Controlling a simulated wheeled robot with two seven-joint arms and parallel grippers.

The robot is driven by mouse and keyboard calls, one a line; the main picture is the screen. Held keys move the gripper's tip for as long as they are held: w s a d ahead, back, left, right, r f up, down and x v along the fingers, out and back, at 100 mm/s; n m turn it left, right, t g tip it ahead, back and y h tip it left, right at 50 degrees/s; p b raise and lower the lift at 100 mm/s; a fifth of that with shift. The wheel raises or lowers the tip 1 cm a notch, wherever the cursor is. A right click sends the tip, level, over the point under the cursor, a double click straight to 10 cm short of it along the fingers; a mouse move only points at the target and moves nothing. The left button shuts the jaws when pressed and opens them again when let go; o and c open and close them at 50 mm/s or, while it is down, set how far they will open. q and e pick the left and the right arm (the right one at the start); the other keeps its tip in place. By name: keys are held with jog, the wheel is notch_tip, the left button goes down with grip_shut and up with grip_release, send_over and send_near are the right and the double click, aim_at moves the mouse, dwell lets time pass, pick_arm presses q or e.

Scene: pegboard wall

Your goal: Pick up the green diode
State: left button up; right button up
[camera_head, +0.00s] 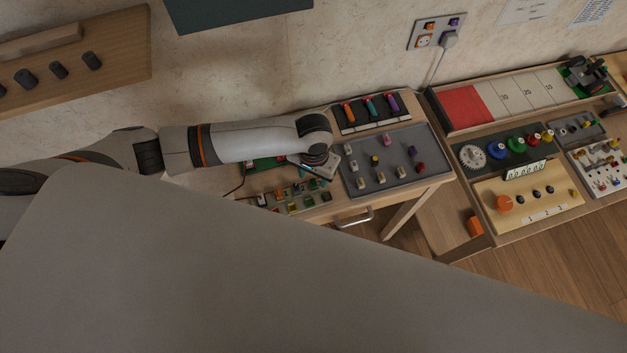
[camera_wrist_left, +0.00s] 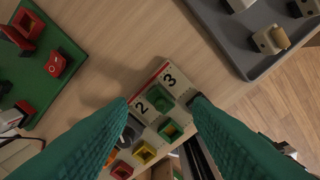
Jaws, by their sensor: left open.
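My left gripper (camera_head: 307,186) reaches over the small wooden table, jaws apart, with nothing between them that I can make out as held. In the left wrist view its two teal fingers (camera_wrist_left: 161,101) point at a numbered strip (camera_wrist_left: 152,79) marked 2 and 3. A green square piece (camera_wrist_left: 160,98) shows between the fingertips, beside the 2. I cannot tell for sure which is the green diode. Yellow (camera_wrist_left: 144,152) and red (camera_wrist_left: 122,170) square pieces continue the row. My right gripper is not in view.
A grey tray (camera_head: 350,184) with several small parts lies right of the gripper. A green board (camera_wrist_left: 62,95) with red parts lies at the left of the wrist view. A black rack (camera_head: 349,125) of coloured tools stands behind. Bare wood lies between board and strip.

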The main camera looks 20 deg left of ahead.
aim_at(313, 183)
pick_arm(q)
jog(key=shift+f, duration=1.25)
jog(key=c, duration=0.9)
jog(key=shift+c, duration=0.2)
